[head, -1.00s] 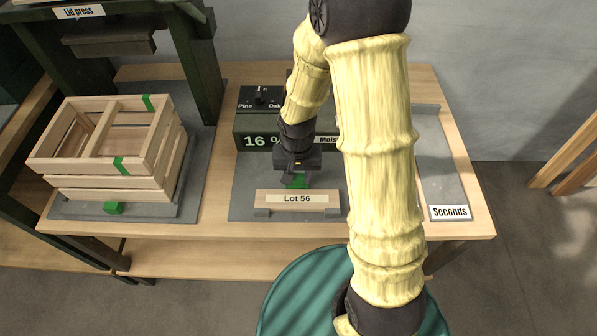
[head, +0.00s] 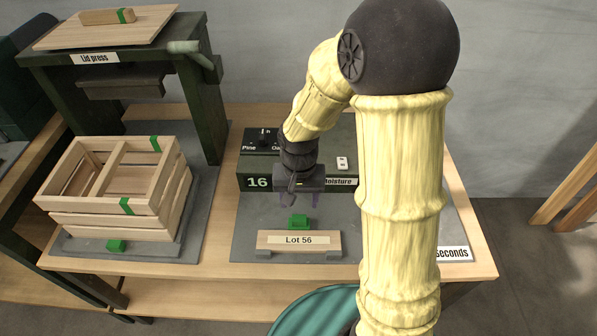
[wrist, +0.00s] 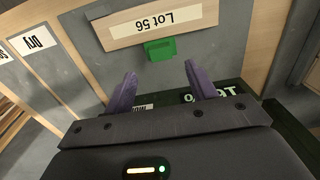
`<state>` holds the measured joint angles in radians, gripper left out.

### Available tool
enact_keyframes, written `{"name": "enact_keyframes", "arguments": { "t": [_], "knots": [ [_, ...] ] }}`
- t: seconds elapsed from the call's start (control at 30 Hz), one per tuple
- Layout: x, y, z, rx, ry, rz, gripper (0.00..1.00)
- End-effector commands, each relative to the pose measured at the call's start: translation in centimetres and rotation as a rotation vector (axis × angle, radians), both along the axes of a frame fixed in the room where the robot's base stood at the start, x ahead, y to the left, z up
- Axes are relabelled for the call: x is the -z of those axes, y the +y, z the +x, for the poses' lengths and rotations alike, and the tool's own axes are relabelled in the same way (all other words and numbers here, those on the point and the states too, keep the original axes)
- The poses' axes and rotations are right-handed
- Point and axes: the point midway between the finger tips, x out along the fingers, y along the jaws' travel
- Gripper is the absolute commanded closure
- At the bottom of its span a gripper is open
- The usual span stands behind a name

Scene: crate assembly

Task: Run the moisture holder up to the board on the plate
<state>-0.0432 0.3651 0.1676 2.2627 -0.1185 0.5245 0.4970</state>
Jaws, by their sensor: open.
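The board (head: 300,241) labelled "Lot 56" stands on the grey plate (head: 250,215) in front of the moisture meter (head: 258,183). The green moisture holder (head: 298,221) is directly behind the board. In the wrist view the holder (wrist: 160,48) meets the edge of the board (wrist: 120,31); whether a thin gap is left I cannot tell. My gripper (head: 299,202) is open and empty, with its purple fingers above and behind the holder. In the wrist view the fingertips (wrist: 160,72) are spread apart, clear of the holder.
A wooden crate (head: 60,190) with green tabs stands at left under the lid press (head: 110,85). A lid with a green-banded bar lies on top of the press. A "Seconds" tray (head: 452,254) is at right, partly hidden by my arm. A "Dry" label (wrist: 38,42) shows in the wrist view.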

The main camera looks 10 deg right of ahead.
Motion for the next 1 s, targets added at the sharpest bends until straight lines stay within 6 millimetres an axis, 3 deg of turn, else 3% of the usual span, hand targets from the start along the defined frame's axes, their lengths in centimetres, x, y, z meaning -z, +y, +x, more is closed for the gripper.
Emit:
{"name": "enact_keyframes", "arguments": {
  "t": [0.1,0.4,0.57,1.0],
  "knots": [
    [-2.8,0.0,0.1,0.001,-0.004,0.0,0.44],
    [-8.0,0.3,0.0,-0.008,0.0,0.0,0.44],
    [-8.9,0.3,-0.1,-0.008,0.003,0.001,0.44],
    [-8.9,0.1,-0.1,-0.003,0.004,0.001,0.44]
  ]
}}
